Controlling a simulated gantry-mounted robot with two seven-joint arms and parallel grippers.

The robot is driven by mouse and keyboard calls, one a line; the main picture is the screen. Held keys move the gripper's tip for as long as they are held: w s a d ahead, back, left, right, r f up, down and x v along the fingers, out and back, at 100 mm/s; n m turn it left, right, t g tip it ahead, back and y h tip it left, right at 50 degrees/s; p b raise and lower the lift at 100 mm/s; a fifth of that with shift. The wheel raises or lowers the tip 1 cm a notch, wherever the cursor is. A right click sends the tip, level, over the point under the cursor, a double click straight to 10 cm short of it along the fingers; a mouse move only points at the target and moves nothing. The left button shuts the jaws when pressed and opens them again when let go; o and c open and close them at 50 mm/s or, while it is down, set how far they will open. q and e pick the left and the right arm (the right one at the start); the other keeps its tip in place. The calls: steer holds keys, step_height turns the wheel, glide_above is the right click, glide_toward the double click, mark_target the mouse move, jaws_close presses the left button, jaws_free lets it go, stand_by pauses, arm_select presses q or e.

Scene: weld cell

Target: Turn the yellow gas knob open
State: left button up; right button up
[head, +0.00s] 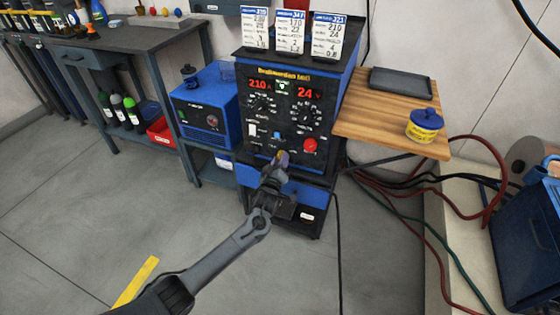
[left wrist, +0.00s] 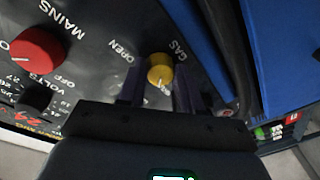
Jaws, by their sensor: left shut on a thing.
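The yellow gas knob (left wrist: 160,68) sits on the black front panel of the welder, beside the printed words GAS and OPEN. It has a pale mark on its face. My left gripper (left wrist: 157,92) has one finger on each side of the knob and is shut on it. In the head view the same gripper (head: 279,164) reaches the lower part of the welder's panel (head: 272,143), and its fingers hide most of the knob. My right gripper is in neither view.
A red MAINS knob (left wrist: 36,51) is on the same panel, also in the head view (head: 310,145). A blue machine (head: 204,105) stands left of the welder. A wooden shelf (head: 375,118) holding a yellow and blue tin (head: 424,126) juts out right.

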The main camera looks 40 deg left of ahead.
arm_select(q)
steer(key=m+p, duration=0.2)
steer(key=m, duration=0.4)
steer(key=m+t+h+p, duration=0.1)
steer(key=m, duration=0.5)
steer(key=m+t+p, duration=0.1)
steer(key=m+p, duration=0.1)
steer(key=m, duration=0.4)
steer(key=shift+s+a+f+m+h+p, duration=0.1)
steer(key=shift+a+f+m+h+p, duration=0.05)
steer(key=shift+a+m+h+p, duration=0.2)
steer(key=shift+d+m, duration=0.1)
steer(key=shift+m, duration=0.15)
steer(key=o, duration=1)
steer(key=shift+o, duration=0.2)
steer(key=shift+s, duration=0.1)
